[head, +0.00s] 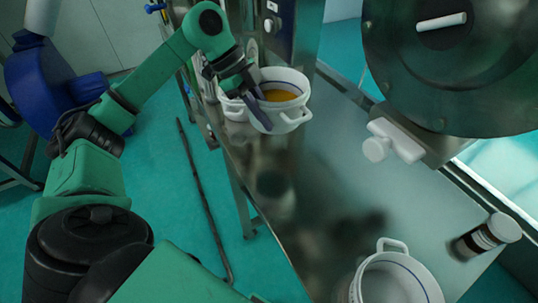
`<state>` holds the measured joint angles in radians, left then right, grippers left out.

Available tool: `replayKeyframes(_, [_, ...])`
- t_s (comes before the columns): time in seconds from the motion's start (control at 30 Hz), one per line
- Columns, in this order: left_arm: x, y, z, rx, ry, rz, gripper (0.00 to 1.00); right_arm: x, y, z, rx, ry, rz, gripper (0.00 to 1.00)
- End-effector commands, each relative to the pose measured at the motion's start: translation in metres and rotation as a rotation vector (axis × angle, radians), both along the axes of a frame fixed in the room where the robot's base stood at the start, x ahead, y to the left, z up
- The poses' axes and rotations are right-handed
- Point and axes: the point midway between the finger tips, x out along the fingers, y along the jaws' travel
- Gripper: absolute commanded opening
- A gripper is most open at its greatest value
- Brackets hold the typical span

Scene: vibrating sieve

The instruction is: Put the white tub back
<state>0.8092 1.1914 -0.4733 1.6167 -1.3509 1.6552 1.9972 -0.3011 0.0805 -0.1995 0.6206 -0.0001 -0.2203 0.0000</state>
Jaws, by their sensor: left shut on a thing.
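A white tub (291,115) with side handles and a dark blue line inside its rim holds something orange-yellow. It is at the far end of the metal table in the head view. My left gripper (260,105) reaches in from the left and is shut on the tub's near-left wall. The tub looks about upright; I cannot tell whether its base touches the table. A third white tub (377,284) is at the bottom right, cut off by the frame edge. My right gripper is not in view.
The metal table (330,180) is bare in its middle. A brown jar with a white lid (487,235) is at its right edge. A large round steel machine part (455,75) with a white fitting (392,143) overhangs the right. A blue drum (45,90) stands left.

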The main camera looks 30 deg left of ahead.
Motion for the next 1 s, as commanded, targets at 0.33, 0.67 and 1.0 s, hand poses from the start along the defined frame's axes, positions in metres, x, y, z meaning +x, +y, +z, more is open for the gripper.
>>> replayKeyframes(0.33, [-0.001, 0.001, -0.101, -0.001, 0.002, 0.005, 0.00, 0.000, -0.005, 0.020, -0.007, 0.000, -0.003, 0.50])
replayKeyframes(0.67, [0.000, 0.000, -0.152, -0.001, -0.001, 0.005, 0.00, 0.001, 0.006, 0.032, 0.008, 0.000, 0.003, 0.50])
replayKeyframes(1.0, [0.000, 0.001, -0.156, 0.002, -0.002, 0.005, 0.46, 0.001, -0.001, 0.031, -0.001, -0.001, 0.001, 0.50])
